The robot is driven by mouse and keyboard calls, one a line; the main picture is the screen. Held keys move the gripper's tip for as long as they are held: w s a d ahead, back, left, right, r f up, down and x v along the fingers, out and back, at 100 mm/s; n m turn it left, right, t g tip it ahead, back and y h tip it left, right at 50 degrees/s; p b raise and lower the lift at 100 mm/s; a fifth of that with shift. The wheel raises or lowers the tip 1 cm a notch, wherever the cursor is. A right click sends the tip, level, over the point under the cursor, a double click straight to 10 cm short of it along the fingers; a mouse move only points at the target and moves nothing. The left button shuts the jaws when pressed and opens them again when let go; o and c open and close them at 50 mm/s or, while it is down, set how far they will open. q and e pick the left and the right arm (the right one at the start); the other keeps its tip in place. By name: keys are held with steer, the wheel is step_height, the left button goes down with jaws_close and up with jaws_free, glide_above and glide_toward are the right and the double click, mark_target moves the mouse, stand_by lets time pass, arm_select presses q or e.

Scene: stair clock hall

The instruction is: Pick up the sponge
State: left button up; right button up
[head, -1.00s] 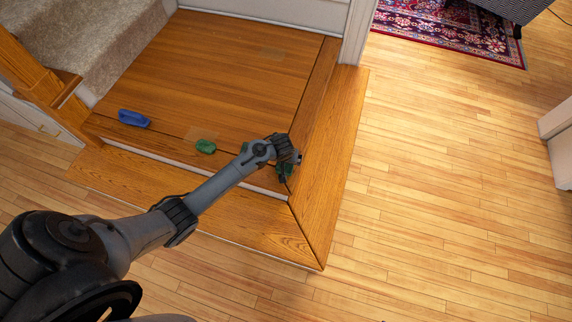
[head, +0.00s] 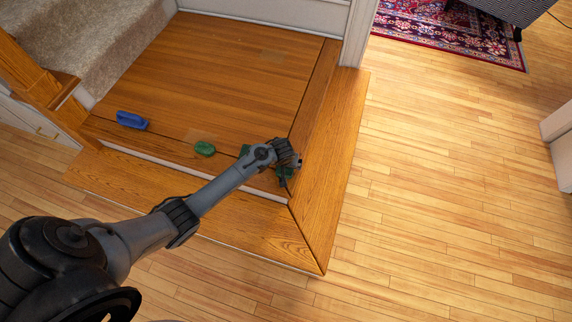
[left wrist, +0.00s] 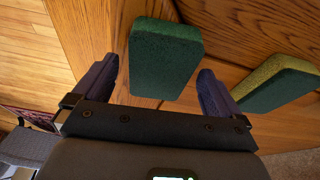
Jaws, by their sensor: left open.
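A dark green sponge (left wrist: 163,58) lies between the two open fingers of my left gripper (left wrist: 157,68) in the left wrist view. I cannot tell if either finger touches it. In the head view this sponge (head: 285,173) shows only in part, under my left gripper (head: 287,177) near the corner of the wooden landing. A second sponge, green with a yellowish side (left wrist: 280,84), lies to the right in the left wrist view. In the head view a green piece (head: 245,150) is mostly hidden behind my left forearm. My right gripper is in neither view.
A green lump (head: 205,148) and a blue brush-like object (head: 132,120) lie farther left on the wooden landing (head: 230,70). Carpeted stairs (head: 90,45) rise at the left. A white wall post (head: 358,35) stands behind. The wood floor (head: 450,190) on the right is clear.

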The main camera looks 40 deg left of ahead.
arm_select(q)
steer(key=shift+c, duration=0.3)
steer(key=c, duration=1)
steer(key=shift+c, duration=0.2)
steer(key=shift+r, duration=0.1)
step_height(320, 180, up, 5)
steer(key=p, duration=0.3)
steer(key=shift+r+p, duration=0.2)
steer(key=shift+p, duration=0.2)
steer(key=s+d+r+p, duration=0.2)
steer(key=d+r+p, duration=0.3)
steer(key=d, duration=0.6)
steer(key=shift+d+r, duration=0.3)
steer(key=shift+r, duration=0.1)
